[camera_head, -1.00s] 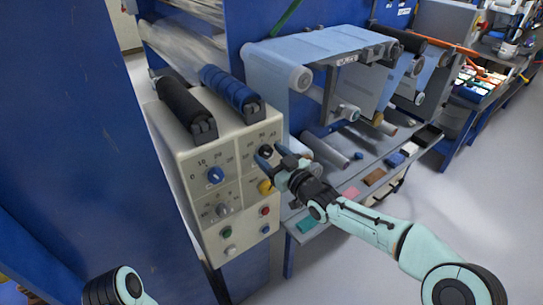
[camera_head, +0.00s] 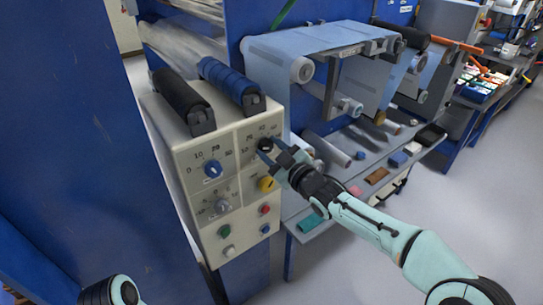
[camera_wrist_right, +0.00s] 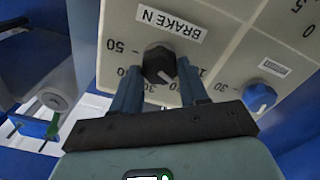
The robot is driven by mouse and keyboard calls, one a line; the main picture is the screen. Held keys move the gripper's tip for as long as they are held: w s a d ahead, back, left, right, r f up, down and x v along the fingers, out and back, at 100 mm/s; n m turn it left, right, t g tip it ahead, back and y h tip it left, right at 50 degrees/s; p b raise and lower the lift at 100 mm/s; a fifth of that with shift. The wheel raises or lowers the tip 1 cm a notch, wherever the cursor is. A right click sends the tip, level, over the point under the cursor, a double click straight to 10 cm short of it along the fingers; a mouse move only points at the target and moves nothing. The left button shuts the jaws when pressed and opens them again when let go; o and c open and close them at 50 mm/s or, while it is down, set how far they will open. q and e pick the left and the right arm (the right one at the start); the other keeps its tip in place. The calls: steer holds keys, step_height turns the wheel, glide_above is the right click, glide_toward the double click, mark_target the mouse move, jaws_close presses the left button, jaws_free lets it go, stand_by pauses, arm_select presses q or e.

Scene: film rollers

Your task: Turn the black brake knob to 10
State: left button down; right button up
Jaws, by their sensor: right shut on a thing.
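The black brake knob (camera_head: 265,144) is on the upper right of the beige control panel (camera_head: 240,215). It also shows in the right wrist view (camera_wrist_right: 158,63), below the BRAKE label (camera_wrist_right: 170,22), which appears upside down. My right gripper (camera_head: 271,153) is at the knob, with one finger on each side of it, shut on it. In the wrist view a pale pointer mark on the knob points down and right. The scale figures near it are partly hidden by the fingers. My left gripper is out of view; only a piece of my left arm shows at the bottom left.
A blue knob (camera_head: 212,169) is left of the black one, and a yellow knob (camera_head: 267,184) sits close below my right gripper. Several small buttons are lower on the panel. Black (camera_head: 184,100) and blue (camera_head: 230,84) rollers lie above it. A shelf with small objects is at the right.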

arm_select(q)
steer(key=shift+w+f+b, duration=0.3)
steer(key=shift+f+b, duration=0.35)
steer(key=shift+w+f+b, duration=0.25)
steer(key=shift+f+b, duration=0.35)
steer(key=shift+b, duration=0.05)
arm_select(e)
steer(key=shift+f+n, duration=0.1)
steer(key=shift+n, duration=2)
steer(key=o, duration=1.1)
steer(key=shift+c, duration=0.2)
steer(key=shift+s, duration=0.1)
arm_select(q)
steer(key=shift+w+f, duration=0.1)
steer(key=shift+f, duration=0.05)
arm_select(e)
steer(key=v, duration=1.3)
steer(key=shift+s+d, duration=0.1)
